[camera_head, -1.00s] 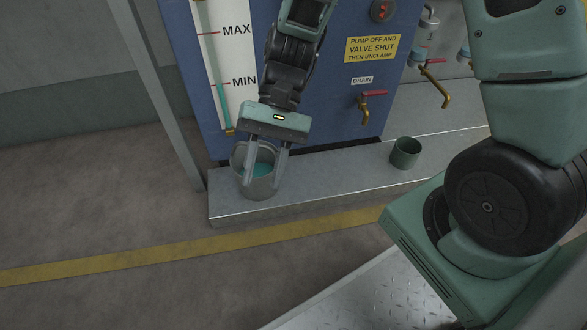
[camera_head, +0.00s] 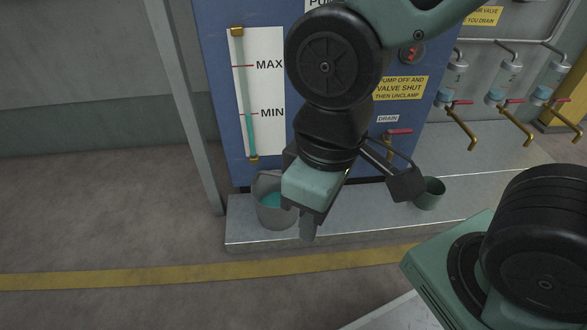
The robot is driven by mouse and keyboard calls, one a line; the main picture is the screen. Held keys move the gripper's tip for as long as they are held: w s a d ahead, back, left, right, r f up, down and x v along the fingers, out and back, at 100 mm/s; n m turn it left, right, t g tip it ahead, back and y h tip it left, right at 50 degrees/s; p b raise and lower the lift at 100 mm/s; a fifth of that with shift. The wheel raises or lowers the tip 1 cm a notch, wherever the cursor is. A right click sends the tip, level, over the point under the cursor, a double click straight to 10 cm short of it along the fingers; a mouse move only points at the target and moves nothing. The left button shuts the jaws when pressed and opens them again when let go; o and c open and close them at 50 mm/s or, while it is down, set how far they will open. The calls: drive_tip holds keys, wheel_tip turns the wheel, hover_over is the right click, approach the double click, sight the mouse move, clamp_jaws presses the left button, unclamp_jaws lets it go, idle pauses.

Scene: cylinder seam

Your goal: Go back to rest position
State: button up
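My gripper (camera_head: 307,228) hangs in front of the ledge, seen from above and turned so that its fingers are foreshortened. Only one fingertip shows clearly, so its opening cannot be judged. No object shows in it. A grey metal pail (camera_head: 272,215) with blue-green liquid stands upright on the ledge, just left of and behind my gripper, partly hidden by it. My bent arm (camera_head: 335,70) reaches down from the upper right across the blue cabinet.
The blue cabinet (camera_head: 215,60) carries a MAX/MIN level gauge (camera_head: 262,75) and a red-handled drain tap (camera_head: 398,132). A small dark green cup (camera_head: 430,198) stands on the metal ledge (camera_head: 245,235). More brass taps (camera_head: 462,130) are at right. The floor at left is clear.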

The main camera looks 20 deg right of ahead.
wheel_tip(320, 180, up, 46)
drive_tip(key=p, duration=4.5)
drive_tip(key=shift+f, duration=0.1)
